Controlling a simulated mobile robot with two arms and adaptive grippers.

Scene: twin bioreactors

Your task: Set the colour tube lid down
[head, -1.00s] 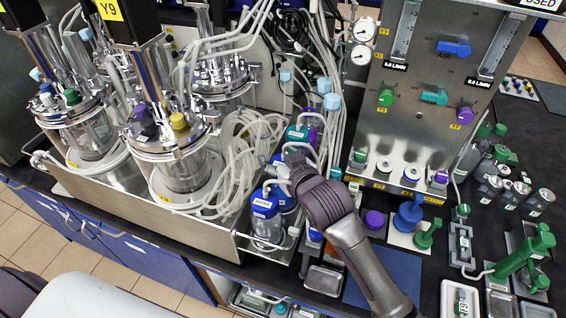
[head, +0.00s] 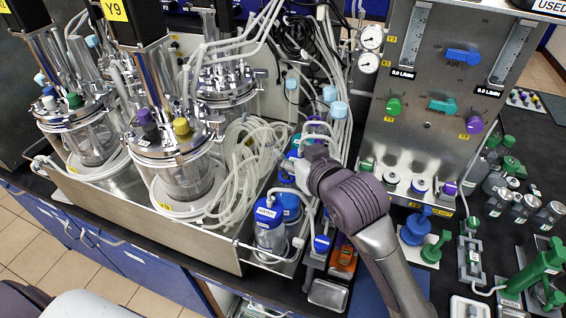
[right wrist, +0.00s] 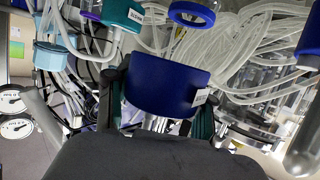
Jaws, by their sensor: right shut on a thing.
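My right gripper (head: 294,168) is over the bottle end of the metal tray, by the tubing. In the right wrist view it is shut on a blue lid (right wrist: 166,86) with a small white label on its right side. The dark fingertips flank the lid. The lid is mostly hidden behind the gripper in the head view. Beyond it in the right wrist view are a teal cap (right wrist: 122,14) and an open blue ring (right wrist: 192,13). My left gripper is not in view.
A labelled bottle with a blue cap (head: 268,212) stands close to the gripper in the tray (head: 205,250). White hoses (head: 235,165) crowd the left. The gas panel (head: 435,130) stands to the right. A small metal dish (head: 328,294) sits at the front.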

